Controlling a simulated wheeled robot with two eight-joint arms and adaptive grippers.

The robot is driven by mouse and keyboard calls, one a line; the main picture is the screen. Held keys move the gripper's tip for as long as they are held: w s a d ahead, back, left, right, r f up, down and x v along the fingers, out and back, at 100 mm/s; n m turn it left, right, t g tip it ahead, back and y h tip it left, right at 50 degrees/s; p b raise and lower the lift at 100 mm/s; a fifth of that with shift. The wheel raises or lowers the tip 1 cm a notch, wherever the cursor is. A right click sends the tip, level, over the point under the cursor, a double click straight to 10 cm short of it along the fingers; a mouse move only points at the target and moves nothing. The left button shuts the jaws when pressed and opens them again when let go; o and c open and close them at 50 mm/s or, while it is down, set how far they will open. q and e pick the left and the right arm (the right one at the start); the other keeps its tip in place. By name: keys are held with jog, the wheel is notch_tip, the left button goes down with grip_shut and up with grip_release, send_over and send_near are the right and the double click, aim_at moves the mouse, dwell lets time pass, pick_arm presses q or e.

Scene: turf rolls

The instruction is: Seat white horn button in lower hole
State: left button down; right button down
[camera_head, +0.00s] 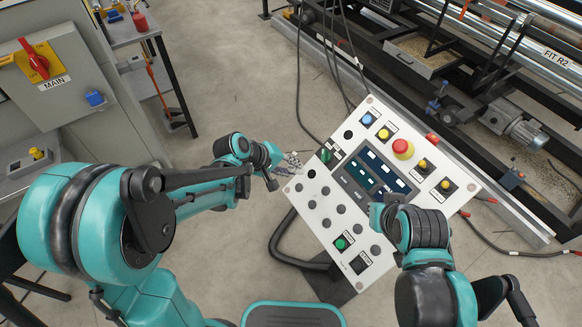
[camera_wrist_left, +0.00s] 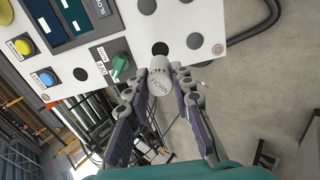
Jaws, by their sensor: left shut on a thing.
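The white horn button (camera_wrist_left: 160,83), marked HORN, is held between the fingertips of my left gripper (camera_wrist_left: 158,88) in the left wrist view. The lower hole (camera_wrist_left: 160,48) is a dark round opening just beyond the button, which seems apart from it. In the head view my left gripper (camera_head: 289,163) is at the left edge of the white panel (camera_head: 300,208), close to the lower hole (camera_head: 311,173). The button is too small to make out there. My right arm is over the panel's lower right; its fingers are hidden.
A green knob (camera_head: 325,155) sits beside the lower hole, and an upper hole (camera_head: 348,134) lies beyond it. A red emergency button (camera_head: 403,149), a screen (camera_head: 370,172) and several grey buttons crowd the panel. Open floor lies left of the panel.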

aim_at(301, 171)
pick_arm(q)
jog(key=shift+b+x, duration=1.9)
jog(key=shift+x, duration=0.95)
jog(key=shift+b+x, duration=1.55)
jog(key=shift+x, duration=0.5)
jog(key=c, duration=1.2)
grip_release()
jog(key=shift+s, duration=0.1)
jog(key=v, duration=1.2)
